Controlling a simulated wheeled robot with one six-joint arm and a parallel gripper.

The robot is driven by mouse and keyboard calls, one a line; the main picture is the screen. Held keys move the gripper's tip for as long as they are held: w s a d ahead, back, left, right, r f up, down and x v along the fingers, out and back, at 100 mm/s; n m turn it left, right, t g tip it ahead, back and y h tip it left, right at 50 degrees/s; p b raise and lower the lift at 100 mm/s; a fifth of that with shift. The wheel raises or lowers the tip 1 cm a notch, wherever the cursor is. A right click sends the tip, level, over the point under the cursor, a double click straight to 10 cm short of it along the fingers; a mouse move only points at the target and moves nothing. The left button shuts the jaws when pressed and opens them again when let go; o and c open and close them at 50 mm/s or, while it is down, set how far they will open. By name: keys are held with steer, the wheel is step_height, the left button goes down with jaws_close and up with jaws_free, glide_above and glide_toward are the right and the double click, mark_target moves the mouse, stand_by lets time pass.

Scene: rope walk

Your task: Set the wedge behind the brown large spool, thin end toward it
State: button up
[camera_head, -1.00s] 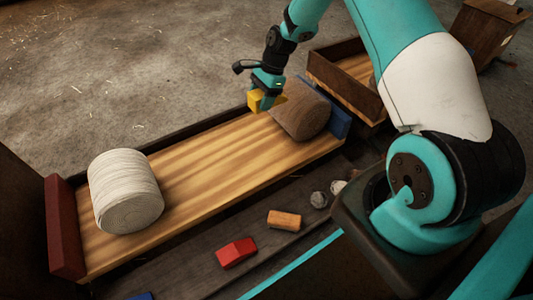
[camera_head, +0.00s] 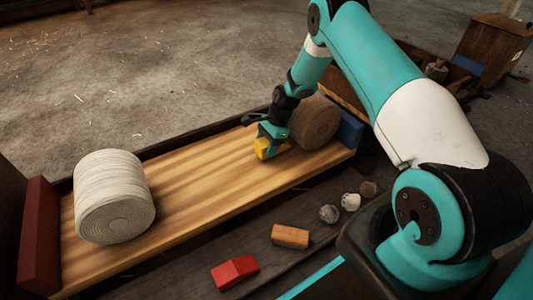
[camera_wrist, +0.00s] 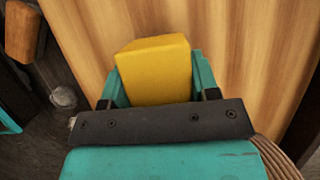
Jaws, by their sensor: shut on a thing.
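The brown large spool (camera_head: 316,122) lies on its side at the right end of the wooden ramp board (camera_head: 215,185), against a blue end block. My gripper (camera_head: 266,150) is shut on a yellow wedge (camera_head: 261,148), just left of the brown spool and low over the board. In the wrist view the yellow wedge (camera_wrist: 153,68) sits between both fingers, with board behind it. The brown spool's edge (camera_wrist: 280,160) shows at the lower right there. I cannot tell whether the wedge touches the board, or which way its thin end points.
A white spool (camera_head: 114,196) lies near the board's left end, by a red end block (camera_head: 40,236). In front, a dark shelf holds an orange block (camera_head: 290,236), a red wedge (camera_head: 235,272) and several small balls. The board's middle is clear.

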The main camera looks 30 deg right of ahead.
steer(key=shift+f, duration=0.95)
steer(key=shift+r, duration=0.1)
steer(key=o, duration=1.1)
